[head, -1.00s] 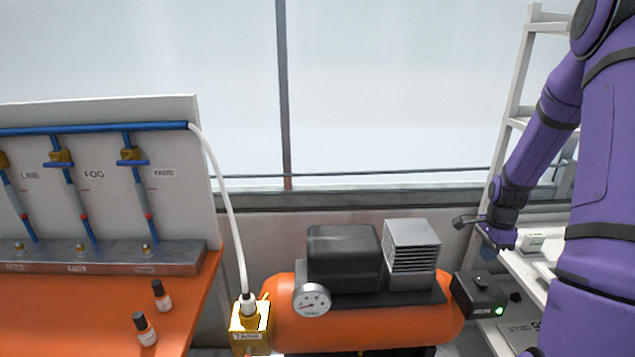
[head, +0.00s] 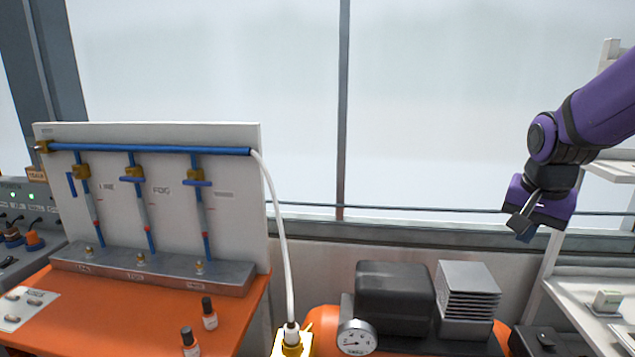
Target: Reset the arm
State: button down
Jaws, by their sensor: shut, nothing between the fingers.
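My purple arm reaches in from the right edge of the head view. My gripper (head: 524,232) hangs at its end, fingers pointing down, in the air in front of the window. It is shut and holds nothing. It is above and to the right of the air compressor and touches nothing that I can see.
An orange air compressor (head: 322,318) with a gauge (head: 357,338) stands below centre. A white hose (head: 277,225) runs from its yellow tank valve (head: 292,344) to the blue pipe (head: 150,149) on a white panel. Two small bottles (head: 209,314) stand on the orange bench (head: 100,330). White shelves (head: 585,320) stand at right.

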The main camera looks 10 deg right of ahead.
jog(key=s+a+r+n+t, duration=0.1)
jog(key=s+a+r+n, duration=0.2)
jog(key=s, duration=0.4)
jog(key=s+a+r+n+t+y, duration=0.1)
jog(key=s+a+r+n, duration=0.3)
jog(key=s+a+n, duration=0.2)
jog(key=shift+s+a+t, duration=0.3)
jog(key=shift+s+a, duration=0.5)
jog(key=shift+a, duration=0.15)
jog(key=shift+r, duration=0.1)
